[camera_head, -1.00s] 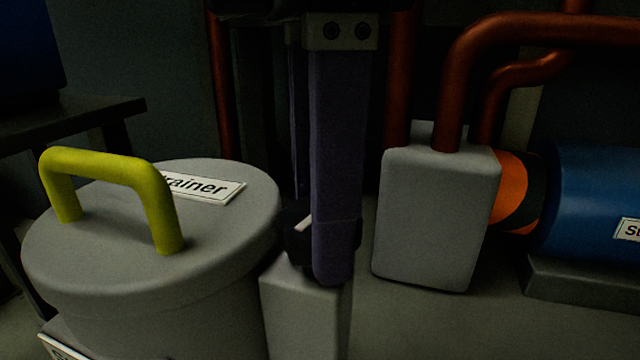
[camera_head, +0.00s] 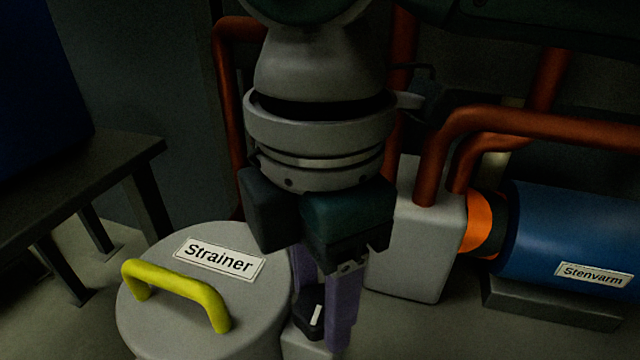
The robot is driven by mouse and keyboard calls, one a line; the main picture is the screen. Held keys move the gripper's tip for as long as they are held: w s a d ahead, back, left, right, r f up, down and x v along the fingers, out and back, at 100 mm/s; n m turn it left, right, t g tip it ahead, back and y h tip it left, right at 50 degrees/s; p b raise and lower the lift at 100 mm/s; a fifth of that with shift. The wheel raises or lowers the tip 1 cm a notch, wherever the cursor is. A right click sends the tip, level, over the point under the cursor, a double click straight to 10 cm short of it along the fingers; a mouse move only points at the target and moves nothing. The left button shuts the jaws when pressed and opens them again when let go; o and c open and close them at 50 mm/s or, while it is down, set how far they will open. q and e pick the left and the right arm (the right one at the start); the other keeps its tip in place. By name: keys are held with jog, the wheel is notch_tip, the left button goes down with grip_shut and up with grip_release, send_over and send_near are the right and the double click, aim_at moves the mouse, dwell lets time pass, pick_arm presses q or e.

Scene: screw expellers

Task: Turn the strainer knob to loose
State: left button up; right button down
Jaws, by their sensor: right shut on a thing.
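The strainer is a round grey drum with a flat lid, a yellow handle (camera_head: 176,290) and a label (camera_head: 219,256) reading "Strainer". To its right is a small grey box with the strainer knob (camera_head: 310,313), which is black with a white mark. My right gripper (camera_head: 325,318) comes down from above with long purple fingers. It is shut on the strainer knob, with one finger along the knob's right side. The other finger is partly hidden, and the wrist hides what is behind it. My left gripper is not in view.
A grey box (camera_head: 415,250) with copper pipes (camera_head: 440,160) stands right of the gripper. It joins a blue cylinder (camera_head: 560,235) labelled "Stenvarm" by an orange part (camera_head: 478,222). A dark bench (camera_head: 80,185) stands at the left, with open floor between it and the strainer.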

jog(key=shift+c, duration=1.5)
grip_release()
